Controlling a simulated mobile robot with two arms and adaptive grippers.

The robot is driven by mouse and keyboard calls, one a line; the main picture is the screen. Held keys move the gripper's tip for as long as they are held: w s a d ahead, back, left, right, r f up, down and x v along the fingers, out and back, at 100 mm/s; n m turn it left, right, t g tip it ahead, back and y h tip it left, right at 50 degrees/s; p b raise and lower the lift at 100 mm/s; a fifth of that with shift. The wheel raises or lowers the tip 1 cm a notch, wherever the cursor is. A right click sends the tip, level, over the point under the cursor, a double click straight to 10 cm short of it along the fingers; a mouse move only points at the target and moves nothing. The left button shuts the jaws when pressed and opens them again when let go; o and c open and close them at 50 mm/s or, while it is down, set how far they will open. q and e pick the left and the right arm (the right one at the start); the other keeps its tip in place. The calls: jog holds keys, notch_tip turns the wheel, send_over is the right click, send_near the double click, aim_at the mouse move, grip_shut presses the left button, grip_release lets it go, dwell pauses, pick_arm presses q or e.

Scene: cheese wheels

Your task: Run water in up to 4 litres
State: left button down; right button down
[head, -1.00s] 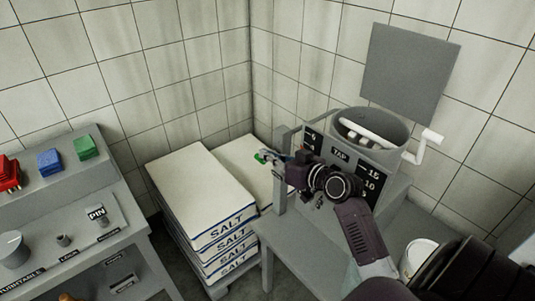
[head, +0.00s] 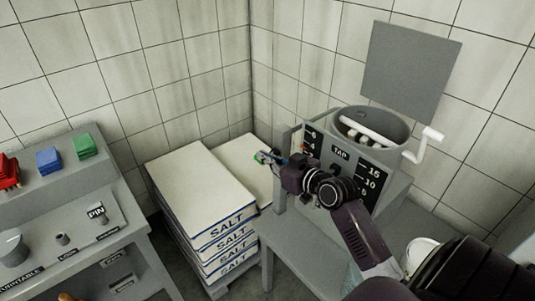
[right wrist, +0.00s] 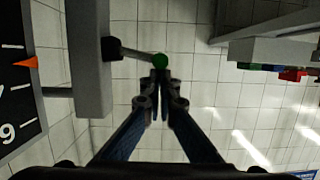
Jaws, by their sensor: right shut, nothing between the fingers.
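A grey vat (head: 370,128) labelled TAP stands on a grey stand at the right. Its side has a black scale panel (head: 311,143). In the right wrist view the scale (right wrist: 15,85) has white marks and an orange pointer (right wrist: 25,62); the exact reading cannot be told. A thin lever with a green knob (right wrist: 160,61) sticks out beside a grey post; the knob (head: 261,157) also shows in the head view. My right gripper (right wrist: 160,84) is shut and empty, its fingertips right at the knob; contact cannot be told. My left gripper is out of view.
Stacked salt sacks (head: 203,193) stand left of the vat. A white crank (head: 424,144) sticks out at the vat's right. A grey console (head: 75,225) with coloured blocks is at the left. A white bucket (head: 420,253) is partly hidden by my right arm.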

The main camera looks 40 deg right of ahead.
jog(key=shift+a+f+n+h, duration=0.25)
jog(key=shift+f+n, duration=0.25)
jog(key=shift+n, duration=0.15)
jog(key=shift+a+f+n+h, duration=0.15)
jog(key=shift+f+n+h, duration=0.15)
jog(key=shift+f+n, duration=0.3)
jog(key=shift+a+f+n+h, duration=0.25)
jog(key=shift+f+n, duration=0.15)
jog(key=shift+n, duration=0.35)
dwell(6.0)
